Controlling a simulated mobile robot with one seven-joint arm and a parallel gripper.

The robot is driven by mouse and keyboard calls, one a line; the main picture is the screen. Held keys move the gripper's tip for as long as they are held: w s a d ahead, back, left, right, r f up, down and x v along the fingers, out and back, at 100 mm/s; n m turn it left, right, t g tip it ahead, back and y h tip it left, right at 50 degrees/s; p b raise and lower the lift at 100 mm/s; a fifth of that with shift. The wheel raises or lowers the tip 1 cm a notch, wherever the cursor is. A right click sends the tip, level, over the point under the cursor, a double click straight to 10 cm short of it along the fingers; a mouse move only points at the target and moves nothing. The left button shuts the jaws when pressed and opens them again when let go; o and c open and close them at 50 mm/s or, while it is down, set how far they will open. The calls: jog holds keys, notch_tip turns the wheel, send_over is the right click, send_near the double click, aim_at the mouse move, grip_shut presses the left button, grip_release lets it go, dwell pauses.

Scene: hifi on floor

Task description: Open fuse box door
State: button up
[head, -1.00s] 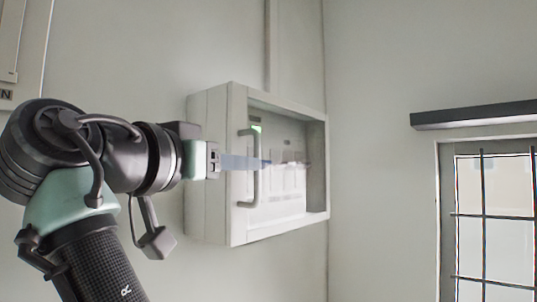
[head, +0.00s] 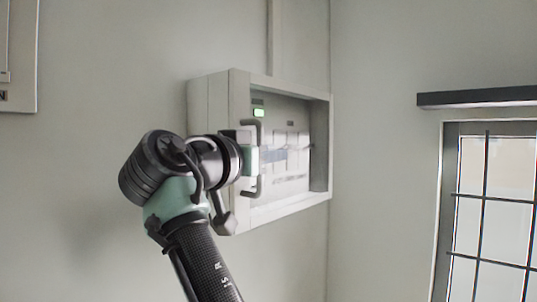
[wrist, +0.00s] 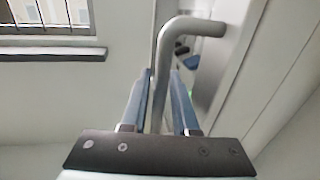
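The fuse box (head: 218,120) is a pale grey cabinet on the wall, with a framed see-through front door (head: 320,145). The door looks closed against the box. A grey bent-bar handle (head: 251,125) stands out at the door's left side; my gripper hides its middle in the head view. My gripper (head: 272,155) is at the handle. In the wrist view the handle (wrist: 160,62) runs between the two blue fingers of my gripper (wrist: 162,78). The fingers are apart, with a gap beside the bar on the right; contact on the left is unclear.
A barred window (head: 492,210) with a dark ledge (head: 475,97) above it is on the right wall. A conduit (head: 273,40) runs up the wall above the box. A panel (head: 18,55) is at the upper left. The space left of the box is clear.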

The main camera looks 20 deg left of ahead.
grip_shut()
dwell(1.1)
